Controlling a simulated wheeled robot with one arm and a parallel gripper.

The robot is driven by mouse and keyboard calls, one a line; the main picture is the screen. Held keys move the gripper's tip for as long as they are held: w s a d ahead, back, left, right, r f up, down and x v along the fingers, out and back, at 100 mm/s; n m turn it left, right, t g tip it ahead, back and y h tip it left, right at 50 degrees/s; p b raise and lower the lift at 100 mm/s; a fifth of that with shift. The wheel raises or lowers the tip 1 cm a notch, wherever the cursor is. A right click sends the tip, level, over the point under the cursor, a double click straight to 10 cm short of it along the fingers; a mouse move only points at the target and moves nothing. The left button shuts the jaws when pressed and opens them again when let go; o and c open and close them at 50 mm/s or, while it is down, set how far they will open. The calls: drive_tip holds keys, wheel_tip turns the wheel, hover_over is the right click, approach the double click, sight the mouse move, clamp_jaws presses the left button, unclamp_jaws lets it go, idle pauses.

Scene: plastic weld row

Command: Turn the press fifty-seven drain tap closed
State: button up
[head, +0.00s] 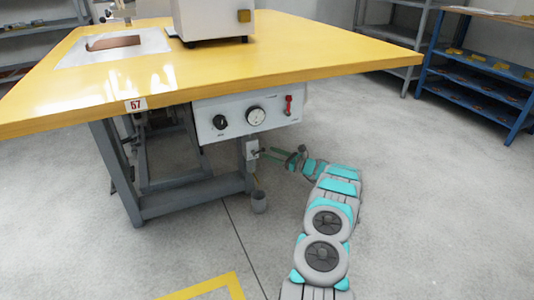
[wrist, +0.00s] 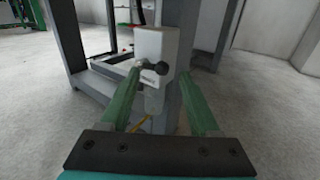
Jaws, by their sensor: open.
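The drain tap (wrist: 151,66) is a small dark lever with a round black knob on a pale box (wrist: 152,100) fixed to a grey table leg. In the wrist view the lever lies roughly level, its knob to the right. The box also shows small in the head view (head: 251,149). My gripper (wrist: 160,76) is open, its two green fingers left and right of the lever, with no clear contact. In the head view my gripper (head: 264,151) reaches in from the right, under the press table. The number plate (head: 135,104) on the table edge appears to read 67.
The yellow table top (head: 300,48) overhangs the tap. A control panel (head: 248,117) with knobs and a red switch hangs beneath it. A small grey cup (head: 259,203) stands on the floor below the tap. A blue shelf (head: 475,85) stands right. Open floor lies between.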

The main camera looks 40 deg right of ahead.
drive_tip(key=shift+x, duration=1.15)
drive_tip(key=shift+d, duration=0.1)
clamp_jaws()
